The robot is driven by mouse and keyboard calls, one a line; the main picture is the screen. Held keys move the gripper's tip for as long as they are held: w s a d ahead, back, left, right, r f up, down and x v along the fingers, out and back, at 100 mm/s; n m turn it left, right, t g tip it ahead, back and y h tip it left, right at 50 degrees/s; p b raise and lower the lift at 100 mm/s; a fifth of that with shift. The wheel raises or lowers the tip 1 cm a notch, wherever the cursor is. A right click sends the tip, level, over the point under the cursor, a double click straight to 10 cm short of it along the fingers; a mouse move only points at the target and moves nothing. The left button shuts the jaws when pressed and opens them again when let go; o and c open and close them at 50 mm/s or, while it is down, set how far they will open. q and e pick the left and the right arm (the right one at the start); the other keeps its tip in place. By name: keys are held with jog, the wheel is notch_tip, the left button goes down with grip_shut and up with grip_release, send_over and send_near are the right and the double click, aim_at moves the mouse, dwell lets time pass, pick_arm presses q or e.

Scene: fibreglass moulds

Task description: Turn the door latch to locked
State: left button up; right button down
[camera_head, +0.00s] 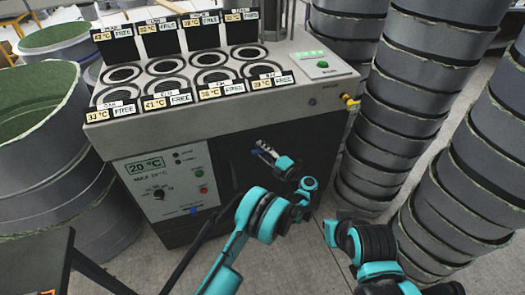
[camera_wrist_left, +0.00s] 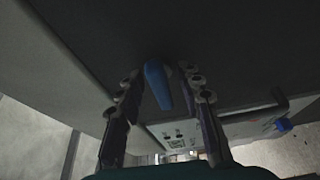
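The door latch is a blue lever (camera_wrist_left: 158,86) on the dark door in the left wrist view. Its long side runs nearly up and down in that picture, with a slight tilt. My left gripper (camera_wrist_left: 160,72) is open, with one finger on each side of the lever and small gaps showing. In the head view my left gripper (camera_head: 266,150) is at the dark door (camera_head: 232,160) on the machine's front; the latch is mostly hidden there. My right arm shows at the lower right, but its fingers are too dark to make out.
The machine's top (camera_head: 285,105) holds several round wells with temperature cards. A control panel (camera_head: 163,185) with a 20 °C display is left of the door. A blue knob (camera_head: 193,210) sits below it. Stacked grey moulds (camera_head: 395,110) stand close on the right; round tubs (camera_head: 40,140) stand left.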

pick_arm(q)
jog(key=v, duration=1.2)
jog(key=shift+w, duration=0.1)
jog(key=w+a+r+m+t+h, duration=0.1)
jog(key=w+r+m+t+h, duration=0.25)
jog(key=r, duration=0.85)
jog(key=w+a+r+m+t+h, duration=0.1)
jog(key=w+r+m+t+h, duration=0.2)
jog(key=r, duration=0.9)
jog(key=s+a+r+m+h, duration=0.3)
jog(key=r+m+h, duration=0.5)
jog(key=r+m, duration=0.35)
jog(key=s+a+f+m+g+y, duration=0.1)
jog(key=s+a+f+m+g, duration=0.1)
jog(key=s+a+f+g, duration=0.2)
jog(key=s+a+f+m+g+y, duration=0.1)
jog(key=s+a+f+m+g, duration=0.2)
jog(key=s+a+f, duration=0.7)
jog(key=s+a+f+m+g+y, duration=0.1)
jog(key=s+a+f+m+g, duration=0.2)
jog(key=s, duration=1.8)
jog(key=a+f+g, duration=0.3)
jog(key=a+f, duration=0.1)
jog(key=shift+a+f, duration=0.15)
jog(key=shift+f, duration=0.2)
